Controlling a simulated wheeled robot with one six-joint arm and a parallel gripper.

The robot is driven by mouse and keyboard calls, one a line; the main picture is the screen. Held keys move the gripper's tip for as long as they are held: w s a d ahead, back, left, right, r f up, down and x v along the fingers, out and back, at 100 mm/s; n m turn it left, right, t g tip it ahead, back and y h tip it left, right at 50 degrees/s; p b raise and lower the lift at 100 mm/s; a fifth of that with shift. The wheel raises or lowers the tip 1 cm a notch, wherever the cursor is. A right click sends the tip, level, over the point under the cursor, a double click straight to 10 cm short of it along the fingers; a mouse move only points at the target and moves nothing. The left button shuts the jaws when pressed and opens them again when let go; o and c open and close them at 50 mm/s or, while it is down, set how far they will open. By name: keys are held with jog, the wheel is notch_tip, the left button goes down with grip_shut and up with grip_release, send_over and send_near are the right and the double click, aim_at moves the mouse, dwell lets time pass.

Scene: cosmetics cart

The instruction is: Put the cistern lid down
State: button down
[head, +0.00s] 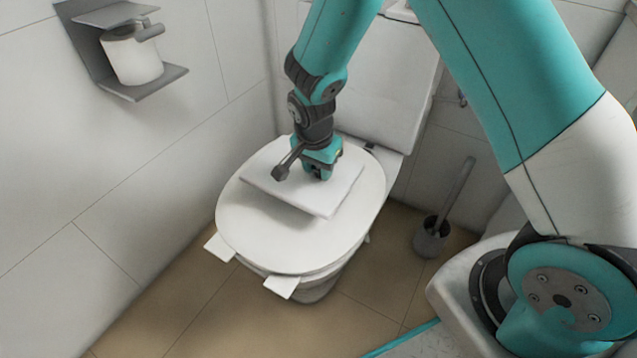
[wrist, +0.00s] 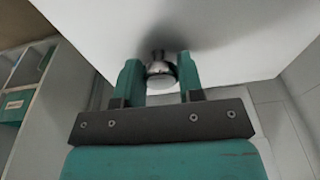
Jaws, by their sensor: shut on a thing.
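The cistern lid (head: 335,197) is a flat white rectangular plate over the closed toilet seat lid (head: 245,228) in the head view. A shadow falls on the seat lid beside it; I cannot tell whether the two touch. My gripper (head: 318,172) is above the middle of the plate. In the wrist view my gripper (wrist: 160,75) is shut on a round metal knob (wrist: 161,71) on the plate, and the white cistern lid (wrist: 235,45) fills the top of the picture. The white cistern (head: 388,85) stands behind the seat; its top is mostly cut off and covered by my arm.
Two white tabs (head: 281,286) stick out at the toilet's front. A toilet brush (head: 432,238) stands on the tiled floor to the right. A paper holder (head: 133,55) is on the left wall. Shelves (wrist: 25,85) show in the wrist view.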

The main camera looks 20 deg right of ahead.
aim_at(319, 180)
notch_tip(319, 180, down, 4)
jog(key=shift+f+b, duration=0.15)
jog(key=shift+b, duration=0.6)
jog(key=c, duration=0.8)
grip_release()
jog(key=shift+o, duration=0.3)
jog(key=s+a+r+n+y+p, duration=0.2)
jog(key=s+a+r+n, duration=0.3)
jog(key=r, duration=0.7)
jog(key=s+r+n+y+p, duration=0.15)
jog(key=s+r+n, duration=0.35)
jog(key=r, duration=0.8)
jog(key=s+r+n+y, duration=0.1)
jog(key=s+r+n, duration=0.2)
jog(key=s, duration=0.4)
jog(key=s+a+r+n+g+y, duration=0.1)
jog(key=s+r+n, duration=0.2)
jog(key=s+n, duration=0.2)
jog(key=shift+s+a+r+p, duration=0.2)
jog(key=shift+s+a+p, duration=0.15)
jog(key=shift+s, duration=0.85)
